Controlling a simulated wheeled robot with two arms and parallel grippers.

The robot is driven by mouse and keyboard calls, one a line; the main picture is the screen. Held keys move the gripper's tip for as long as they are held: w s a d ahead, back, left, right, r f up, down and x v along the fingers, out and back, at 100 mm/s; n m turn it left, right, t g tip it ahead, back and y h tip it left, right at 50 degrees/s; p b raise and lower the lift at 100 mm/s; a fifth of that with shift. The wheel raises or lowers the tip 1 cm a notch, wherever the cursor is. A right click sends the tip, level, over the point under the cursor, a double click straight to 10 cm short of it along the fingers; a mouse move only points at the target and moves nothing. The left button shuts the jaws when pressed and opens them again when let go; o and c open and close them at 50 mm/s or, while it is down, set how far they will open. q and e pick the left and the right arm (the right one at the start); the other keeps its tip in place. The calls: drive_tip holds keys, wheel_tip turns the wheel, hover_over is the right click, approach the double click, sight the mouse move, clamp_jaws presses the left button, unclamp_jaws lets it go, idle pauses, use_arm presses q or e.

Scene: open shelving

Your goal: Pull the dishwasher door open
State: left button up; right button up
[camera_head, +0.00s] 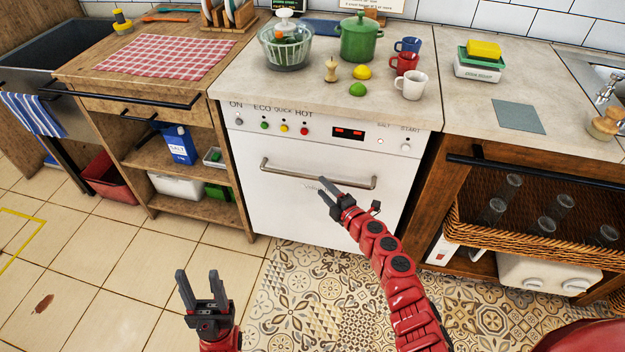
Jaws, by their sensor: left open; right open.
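The white dishwasher (290,205) stands under the counter, its door shut against the frame. Its horizontal metal handle (316,178) runs across the upper door, below the control panel (325,132). My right gripper (323,189) is in front of the door, with its fingertips just below the middle of the handle in the picture. It is open and not around the handle; whether it touches the door I cannot tell. My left gripper (198,284) is open and empty, pointing up, low over the tiled floor to the left of the dishwasher.
A wooden shelf unit (178,212) stands left of the dishwasher, and a cabinet with a wicker basket (540,240) stands right. Mugs, a green pot (360,42) and a salad spinner (285,48) stand on the counter above. The patterned floor (300,300) before the door looks clear.

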sight(312, 176)
drive_tip(key=shift+b+x, duration=1.1)
drive_tip(key=shift+x, duration=2.3)
drive_tip(key=shift+a, duration=0.15)
clamp_jaws()
